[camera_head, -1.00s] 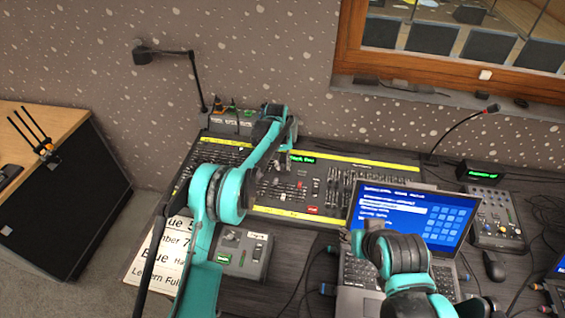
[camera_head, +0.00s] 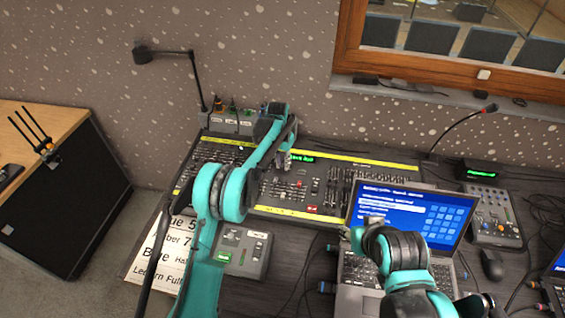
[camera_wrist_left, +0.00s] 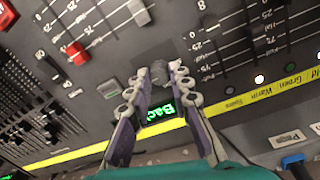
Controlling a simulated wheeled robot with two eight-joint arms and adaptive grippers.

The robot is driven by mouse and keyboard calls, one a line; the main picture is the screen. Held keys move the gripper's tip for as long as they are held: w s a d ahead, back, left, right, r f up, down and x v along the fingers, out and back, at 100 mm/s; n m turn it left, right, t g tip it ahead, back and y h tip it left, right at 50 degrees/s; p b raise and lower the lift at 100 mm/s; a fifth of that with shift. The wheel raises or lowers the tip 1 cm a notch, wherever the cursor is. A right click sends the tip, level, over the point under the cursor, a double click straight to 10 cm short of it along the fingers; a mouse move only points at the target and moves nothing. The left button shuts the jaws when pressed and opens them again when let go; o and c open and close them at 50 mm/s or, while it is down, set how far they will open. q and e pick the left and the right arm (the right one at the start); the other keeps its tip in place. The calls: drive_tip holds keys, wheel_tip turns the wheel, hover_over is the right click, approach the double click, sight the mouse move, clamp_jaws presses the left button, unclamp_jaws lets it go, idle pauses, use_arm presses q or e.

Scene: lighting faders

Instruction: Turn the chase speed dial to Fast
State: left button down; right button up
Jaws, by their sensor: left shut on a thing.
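The chase speed dial appears in the left wrist view as a small grey round knob (camera_wrist_left: 158,71) on the dark lighting console (camera_wrist_left: 215,118). My left gripper (camera_wrist_left: 157,79) has a fingertip on either side of the knob and is shut on it. The fingers partly hide the knob, so I cannot read its pointer or any Fast mark. In the head view my left gripper (camera_head: 283,157) is at the middle of the console (camera_head: 333,180), beside a green-lit display (camera_head: 302,159).
Several faders surround the dial, with a red-capped fader (camera_wrist_left: 76,52) close by in the wrist view. The open laptop (camera_head: 415,212) stands at the console's front right. A small grey control box (camera_head: 243,250) and a printed sheet (camera_head: 150,255) lie in front.

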sight(281, 166)
idle(0.3)
use_arm(q)
drive_tip(key=c, duration=1.4)
unclamp_jaws()
drive_tip(key=shift+o, duration=0.2)
wheel_tip(281, 166, up, 12)
drive_tip(key=shift+s+a, duration=0.25)
drive_tip(key=shift+a, duration=0.1)
